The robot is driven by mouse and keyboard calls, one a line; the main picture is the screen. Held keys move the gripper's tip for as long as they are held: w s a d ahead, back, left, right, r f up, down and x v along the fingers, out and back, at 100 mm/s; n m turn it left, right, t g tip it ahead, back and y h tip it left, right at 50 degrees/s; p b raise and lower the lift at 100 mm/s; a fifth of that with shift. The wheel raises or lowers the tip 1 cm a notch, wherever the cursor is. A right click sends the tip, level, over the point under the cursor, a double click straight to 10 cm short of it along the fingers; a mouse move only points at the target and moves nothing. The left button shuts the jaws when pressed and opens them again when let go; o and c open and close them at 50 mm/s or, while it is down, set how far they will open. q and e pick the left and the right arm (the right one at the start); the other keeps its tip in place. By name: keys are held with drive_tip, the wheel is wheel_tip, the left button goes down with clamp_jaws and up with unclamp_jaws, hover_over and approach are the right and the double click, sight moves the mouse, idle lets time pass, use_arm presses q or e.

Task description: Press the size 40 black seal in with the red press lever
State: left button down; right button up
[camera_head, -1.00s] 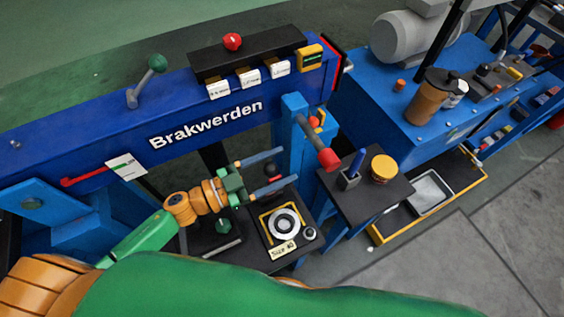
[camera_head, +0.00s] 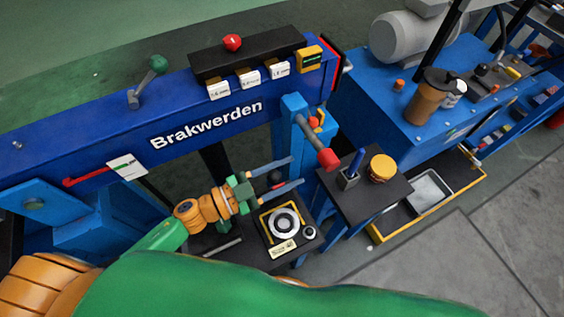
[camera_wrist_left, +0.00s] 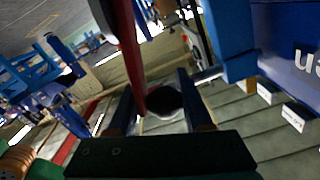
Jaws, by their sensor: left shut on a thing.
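My left gripper (camera_head: 297,171) reaches in from the left over the press station. Below the gripper in the head view, a yellow-edged fixture (camera_head: 265,222) holds a pale round part with a dark ring (camera_head: 284,223). A label reading size 40 (camera_head: 283,250) is in front. I cannot make out the seal's seating. My right gripper is out of view.
A small dark table (camera_head: 375,200) holds a pen cup (camera_head: 348,178) and a yellow-lidded jar (camera_head: 382,168). The blue Brakwerden beam (camera_head: 180,120) runs behind.

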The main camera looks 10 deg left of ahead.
use_arm(q)
drive_tip(key=shift+s+d+f, duration=0.4)
drive_tip(key=shift+s+d, duration=0.2)
drive_tip(key=shift+s, duration=0.25)
drive_tip(key=shift+c, duration=2.4)
unclamp_jaws()
